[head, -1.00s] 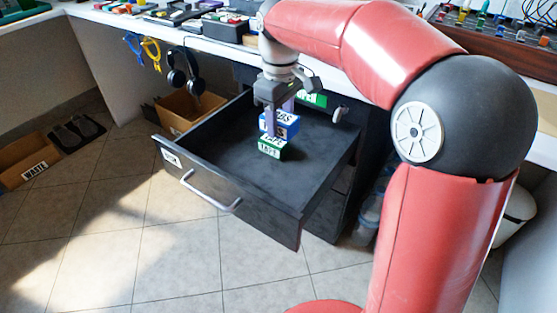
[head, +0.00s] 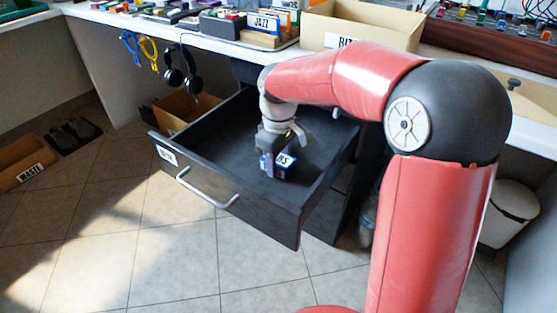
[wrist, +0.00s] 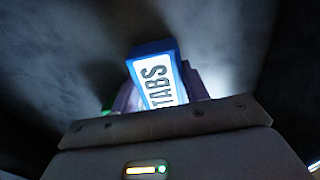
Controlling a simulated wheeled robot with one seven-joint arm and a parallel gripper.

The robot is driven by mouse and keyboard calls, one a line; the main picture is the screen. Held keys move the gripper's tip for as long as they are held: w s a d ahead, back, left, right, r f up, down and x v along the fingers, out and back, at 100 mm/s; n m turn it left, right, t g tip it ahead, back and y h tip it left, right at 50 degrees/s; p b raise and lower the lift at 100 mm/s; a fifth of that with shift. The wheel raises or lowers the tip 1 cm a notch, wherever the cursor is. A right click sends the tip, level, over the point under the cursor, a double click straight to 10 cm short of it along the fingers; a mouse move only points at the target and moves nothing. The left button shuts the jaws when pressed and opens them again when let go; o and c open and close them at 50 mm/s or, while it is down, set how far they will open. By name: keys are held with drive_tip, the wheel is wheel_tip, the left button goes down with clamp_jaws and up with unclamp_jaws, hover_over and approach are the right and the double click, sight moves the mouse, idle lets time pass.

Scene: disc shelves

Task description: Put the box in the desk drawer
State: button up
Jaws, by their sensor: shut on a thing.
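A small blue box (head: 286,171) with a white label is in the open desk drawer, low over the drawer floor. My gripper (head: 270,162) is shut on it from above. In the wrist view the blue box (wrist: 155,76) reads "TABS" and sits tilted between my purple fingers. The dark desk drawer (head: 228,195) is pulled well out, with a label and a silver handle on its front. I cannot tell whether the box touches the drawer floor. A sliver of green shows beside a finger in the wrist view.
The drawer's left part is clear. An open cardboard box (head: 190,106) stands behind it under the desk. Headphones (head: 183,70) hang from the desk edge. A tan bin (head: 362,28) and a "JAZZ" rack (head: 263,24) stand on the desk.

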sight(279, 159)
drive_tip(key=shift+f, duration=0.1)
drive_tip(key=o, duration=1)
wheel_tip(279, 159, up, 12)
drive_tip(key=p, duration=0.2)
drive_tip(key=s+d+f+m+t, duration=0.1)
drive_tip(key=s+d+m, duration=0.4)
drive_tip(key=s, duration=0.6)
drive_tip(key=s+d+f+m+t, duration=0.1)
drive_tip(key=s+d+m+t, duration=0.3)
drive_tip(key=s, duration=0.7)
drive_tip(key=shift+s+d+m+t, duration=0.3)
drive_tip(key=shift+d+m, duration=0.4)
drive_tip(key=shift+d, duration=0.4)
drive_tip(key=shift+f, duration=0.1)
